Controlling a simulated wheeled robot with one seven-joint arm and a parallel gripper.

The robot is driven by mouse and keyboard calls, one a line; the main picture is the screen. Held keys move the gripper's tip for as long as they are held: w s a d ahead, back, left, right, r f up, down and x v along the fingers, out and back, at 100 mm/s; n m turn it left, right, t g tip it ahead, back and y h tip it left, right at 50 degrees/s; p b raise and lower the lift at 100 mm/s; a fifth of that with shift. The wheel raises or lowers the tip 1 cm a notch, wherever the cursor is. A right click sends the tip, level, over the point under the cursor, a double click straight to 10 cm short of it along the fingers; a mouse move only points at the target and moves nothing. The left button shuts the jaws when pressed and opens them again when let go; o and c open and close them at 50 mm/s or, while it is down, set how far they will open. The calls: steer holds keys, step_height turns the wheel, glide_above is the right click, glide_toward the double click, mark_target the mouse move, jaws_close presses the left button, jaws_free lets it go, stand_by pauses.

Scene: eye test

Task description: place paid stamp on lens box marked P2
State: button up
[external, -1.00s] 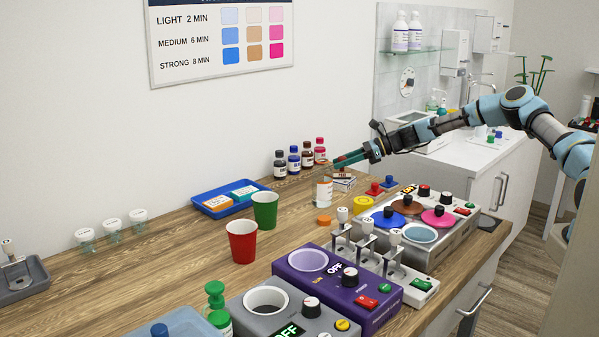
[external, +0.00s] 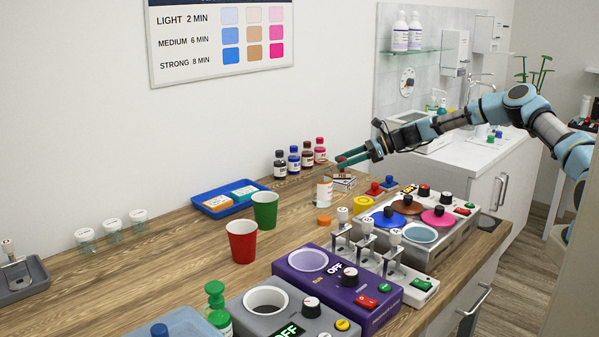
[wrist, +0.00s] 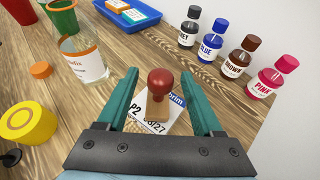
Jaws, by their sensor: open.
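The paid stamp (wrist: 158,95), with a round red knob and a wooden base, stands upright on the white lens box (wrist: 150,126) marked P2 in the wrist view. My gripper (wrist: 159,78) is open, with one teal finger on each side of the stamp and visible gaps to it. In the external view, my gripper (external: 344,161) is at the stamp, above the lens box (external: 344,185) near the back of the counter. The fingers partly cover the stamp there. The stamp's base hides part of the box's top print.
Several dye bottles (external: 293,160) stand behind the box, close to my gripper. A glass jar with an orange-edged label (external: 324,190) is beside the box. A yellow round piece (external: 363,205) and an orange cap (external: 324,220) lie in front. A dye unit (external: 455,241) is at the right.

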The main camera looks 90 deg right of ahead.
steer(key=b+v, duration=0.3)
steer(key=v, duration=0.8)
steer(key=shift+s, duration=0.1)
steer(key=w+a+r+n+g+y+p, duration=0.1)
steer(key=w+a+n+g+y, duration=0.1)
steer(key=w+a+n, duration=0.45)
steer(key=w+a+r+n+g+y, duration=0.15)
steer(key=w+a, duration=0.25)
steer(key=a, duration=0.6)
steer(key=w+a+r+n+g+y+p, duration=0.15)
steer(key=a+n+g, duration=0.55)
steer(key=a, duration=1.6)
steer(key=s+a+r+n+h+p, duration=0.15)
steer(key=s+a+n, duration=0.35)
steer(key=a+n, duration=0.5)
steer(key=s+a+f+n+h+b, duration=0.2)
steer(key=s+a+f+n, duration=0.1)
steer(key=s+f+n, duration=0.1)
steer(key=s+a+f+n+g+h+b, duration=0.1)
steer(key=s+a+f+n, duration=0.3)
steer(key=s, duration=0.4)
steer(key=shift+a+f+n+h+b, duration=0.35)
steer(key=shift+f+n+b, duration=0.1)
steer(key=shift+n+b, duration=0.4)
